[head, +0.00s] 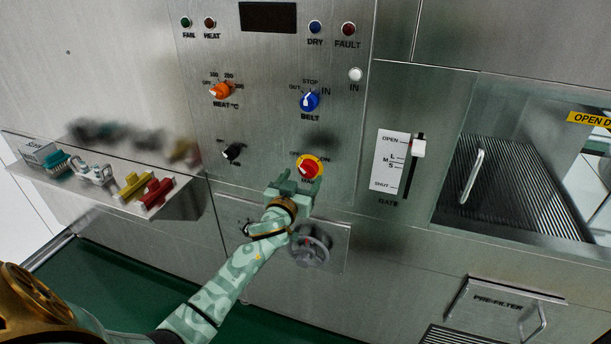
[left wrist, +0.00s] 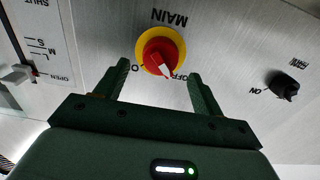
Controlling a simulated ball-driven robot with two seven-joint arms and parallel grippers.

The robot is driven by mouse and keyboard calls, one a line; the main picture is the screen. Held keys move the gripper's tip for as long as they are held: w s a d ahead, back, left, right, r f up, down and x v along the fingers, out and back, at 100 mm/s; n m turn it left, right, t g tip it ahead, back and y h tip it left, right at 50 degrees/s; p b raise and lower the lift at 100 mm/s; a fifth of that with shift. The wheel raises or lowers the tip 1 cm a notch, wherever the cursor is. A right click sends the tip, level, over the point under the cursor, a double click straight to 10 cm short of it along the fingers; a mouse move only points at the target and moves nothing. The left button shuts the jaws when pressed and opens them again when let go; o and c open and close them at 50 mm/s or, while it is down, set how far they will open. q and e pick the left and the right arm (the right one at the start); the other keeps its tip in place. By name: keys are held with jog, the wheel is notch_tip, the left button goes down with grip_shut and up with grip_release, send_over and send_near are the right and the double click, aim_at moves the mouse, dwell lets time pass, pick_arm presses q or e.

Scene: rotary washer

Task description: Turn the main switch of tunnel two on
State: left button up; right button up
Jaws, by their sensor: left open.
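The main switch, a red knob on a yellow disc (head: 310,166), is on the steel control panel (head: 345,120). The left wrist view, which is upside down, shows the switch (left wrist: 160,52) beside the word MAIN. Its white pointer aims at the OFF label, and the label on the other side is partly covered by a finger. My left gripper (head: 299,183) is open just in front of the switch. In the left wrist view, the fingers of my left gripper (left wrist: 158,72) are to either side of the knob. My right gripper is not in view.
A black fan knob (head: 232,152), an orange heat knob (head: 220,91) and a blue belt knob (head: 310,101) are on the panel. A grey handwheel (head: 311,246) is below my gripper. A gate slider (head: 418,148) is at the right. A shelf (head: 185,203) holds several small parts.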

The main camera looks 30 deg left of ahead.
aim_at(306, 172)
pick_arm(q)
jog(key=shift+x, duration=1.75)
jog(key=c, duration=0.9)
jog(key=shift+c, duration=0.2)
